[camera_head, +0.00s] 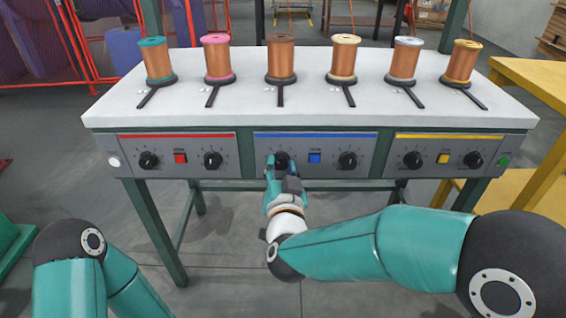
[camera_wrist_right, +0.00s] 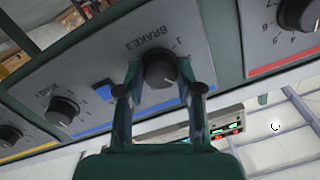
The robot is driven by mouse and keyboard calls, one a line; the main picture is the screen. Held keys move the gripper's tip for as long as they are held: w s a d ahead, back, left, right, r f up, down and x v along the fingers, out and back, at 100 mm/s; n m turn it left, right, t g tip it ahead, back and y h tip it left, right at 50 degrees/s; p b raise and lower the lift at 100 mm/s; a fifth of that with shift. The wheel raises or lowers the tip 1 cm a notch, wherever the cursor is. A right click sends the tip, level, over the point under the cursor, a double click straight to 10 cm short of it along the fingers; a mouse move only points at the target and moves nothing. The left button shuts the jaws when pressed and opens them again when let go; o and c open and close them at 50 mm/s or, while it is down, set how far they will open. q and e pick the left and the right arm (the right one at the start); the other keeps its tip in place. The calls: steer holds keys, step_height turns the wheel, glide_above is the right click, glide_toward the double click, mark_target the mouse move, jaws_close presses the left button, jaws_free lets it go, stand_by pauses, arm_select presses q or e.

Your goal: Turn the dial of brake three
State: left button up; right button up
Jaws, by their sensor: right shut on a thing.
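The dial of brake three (camera_head: 282,157) is the black knob at the left of the blue-striped panel. In the right wrist view the dial (camera_wrist_right: 160,72) sits below its upside-down "BRAKE 3" label. My right gripper (camera_head: 280,166) reaches the panel from the front. In the wrist view my right gripper's fingers (camera_wrist_right: 159,76) are closed on the dial, one on each side. The dial's pointer is hard to make out behind the fingers. My left arm shows at the lower left of the head view, but its gripper is out of the picture.
A blue button (camera_head: 314,157) and another black dial (camera_head: 347,160) lie to the right on the same panel. A red-striped panel (camera_head: 195,154) and a yellow-striped panel (camera_head: 428,157) flank it. Several wire spools, one with a brown rim (camera_head: 281,62), stand on the white tabletop (camera_head: 240,109).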

steer(key=shift+d+f+n, duration=0.1)
steer(key=shift+f+n, duration=0.1)
steer(key=shift+n, duration=0.3)
steer(key=o, duration=1.2)
steer(key=shift+c, duration=0.2)
steer(key=shift+r, duration=0.1)
steer(key=shift+s, duration=0.45)
steer(key=s, duration=1.1)
steer(key=shift+d+r, duration=0.25)
steer(key=shift+d, duration=0.1)
